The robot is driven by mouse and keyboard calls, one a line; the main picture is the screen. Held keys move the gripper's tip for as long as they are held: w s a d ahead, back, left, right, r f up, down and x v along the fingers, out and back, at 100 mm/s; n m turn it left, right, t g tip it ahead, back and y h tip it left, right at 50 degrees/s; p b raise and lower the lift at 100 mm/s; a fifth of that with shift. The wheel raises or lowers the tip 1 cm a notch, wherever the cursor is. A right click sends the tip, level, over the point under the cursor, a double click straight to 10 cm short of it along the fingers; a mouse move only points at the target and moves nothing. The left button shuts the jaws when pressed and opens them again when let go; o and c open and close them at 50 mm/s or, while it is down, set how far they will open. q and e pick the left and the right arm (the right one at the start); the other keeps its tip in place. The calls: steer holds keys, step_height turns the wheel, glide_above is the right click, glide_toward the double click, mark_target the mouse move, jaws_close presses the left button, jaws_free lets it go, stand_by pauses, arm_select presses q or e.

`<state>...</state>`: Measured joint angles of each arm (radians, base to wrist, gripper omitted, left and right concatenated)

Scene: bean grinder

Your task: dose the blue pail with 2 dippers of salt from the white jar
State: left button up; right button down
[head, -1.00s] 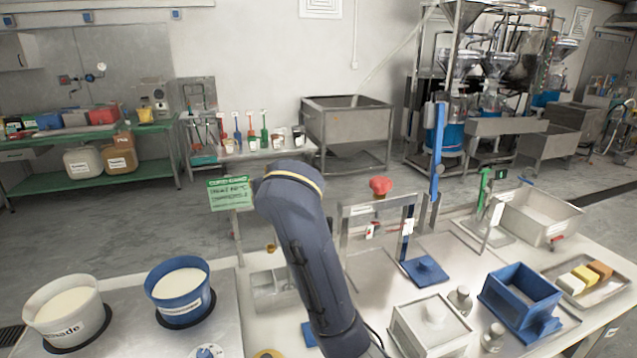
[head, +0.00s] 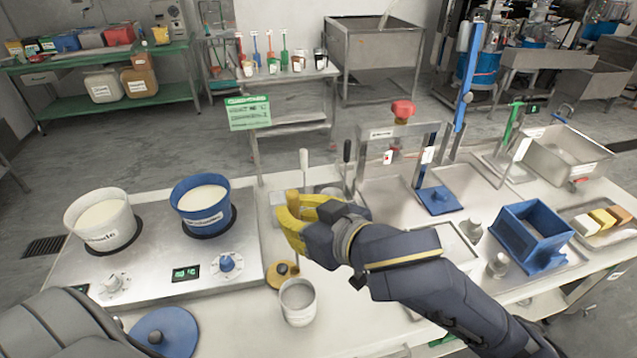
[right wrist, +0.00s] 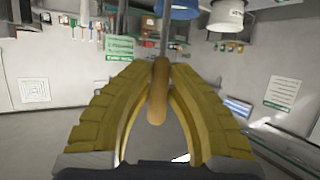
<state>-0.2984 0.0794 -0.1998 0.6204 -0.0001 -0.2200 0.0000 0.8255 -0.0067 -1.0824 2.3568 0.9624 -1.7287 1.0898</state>
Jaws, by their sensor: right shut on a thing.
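My right gripper (head: 291,212) has yellow fingers shut on a wooden handle, which I take for the dipper's (head: 293,199). In the right wrist view the handle (right wrist: 157,98) is between the fingers, with a thin metal shank running up from it. The dipper's bowl cannot be made out. The open white jar (head: 297,303) stands on the table below and in front of the right gripper. The blue pail (head: 201,207), filled with something pale, sits on the right ring of the hot plate, left of the gripper. My left gripper is out of view; part of my left arm shows at lower left.
A white pail (head: 102,221) is on the hot plate (head: 150,270), beside the blue pail. A round yellowish lid (head: 283,274) lies behind the jar, a blue disc (head: 165,332) at front left. A green sign (head: 249,113) stands behind. Frames and a blue box (head: 530,240) stand right.

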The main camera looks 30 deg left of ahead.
mark_target(298, 263)
steer(key=shift+s+d+f, duration=0.1)
steer(key=shift+s+f, duration=0.1)
steer(key=shift+s, duration=0.05)
steer(key=shift+f, duration=6.8)
steer(key=shift+r, duration=5.8)
